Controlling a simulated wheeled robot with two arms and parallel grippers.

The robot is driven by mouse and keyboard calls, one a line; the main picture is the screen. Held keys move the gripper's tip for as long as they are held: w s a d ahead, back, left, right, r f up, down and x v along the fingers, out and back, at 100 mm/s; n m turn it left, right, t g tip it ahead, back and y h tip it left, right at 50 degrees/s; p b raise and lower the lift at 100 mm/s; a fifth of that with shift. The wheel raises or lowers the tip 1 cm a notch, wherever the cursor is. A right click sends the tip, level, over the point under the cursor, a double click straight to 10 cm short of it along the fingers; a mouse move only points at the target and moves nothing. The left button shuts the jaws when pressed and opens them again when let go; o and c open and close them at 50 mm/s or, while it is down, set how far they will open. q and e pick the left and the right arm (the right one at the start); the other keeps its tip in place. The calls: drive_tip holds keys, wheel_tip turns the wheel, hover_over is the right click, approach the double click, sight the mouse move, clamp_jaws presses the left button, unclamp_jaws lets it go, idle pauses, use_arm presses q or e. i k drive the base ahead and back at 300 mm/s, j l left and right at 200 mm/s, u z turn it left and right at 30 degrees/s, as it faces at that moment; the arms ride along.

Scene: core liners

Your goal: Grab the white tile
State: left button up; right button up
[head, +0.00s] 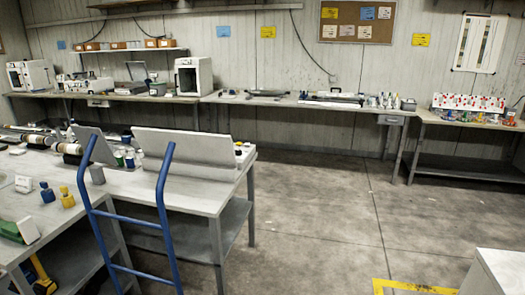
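I cannot tell for certain which thing is the white tile. A small white block (24,184) lies on the near left table. A pale flat piece (28,230) leans against a green object (10,231) at that table's front left. A larger pale panel (187,147) stands tilted along the table's far right part. Neither of my grippers is in view.
A blue tubular frame (165,200) stands in front of the near left table (205,200). Small blue (47,193) and yellow (67,198) items sit on that table. Long benches (255,100) line the back wall. Open concrete floor (320,215) lies at centre right. A pale surface (500,270) is at bottom right.

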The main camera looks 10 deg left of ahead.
sight(18, 152)
drive_tip(key=i, duration=4.95)
drive_tip(key=i+u, duration=0.15)
drive_tip(key=i, duration=0.5)
drive_tip(key=i+l+u, duration=0.2)
drive_tip(key=i, duration=0.45)
drive_tip(key=i+j+u, duration=0.1)
drive_tip(key=u, duration=0.3)
drive_tip(key=i+u, duration=0.55)
drive_tip(key=u, duration=0.2)
drive_tip(key=i+l+u, duration=0.15)
drive_tip(key=u, duration=0.2)
drive_tip(key=i+j+u, duration=0.15)
drive_tip(key=i+u, duration=1.1)
drive_tip(key=i, duration=0.3)
drive_tip(key=i+l+u, duration=0.15)
drive_tip(key=i, duration=0.35)
drive_tip(key=i+l+u, duration=0.2)
drive_tip(key=i, duration=0.3)
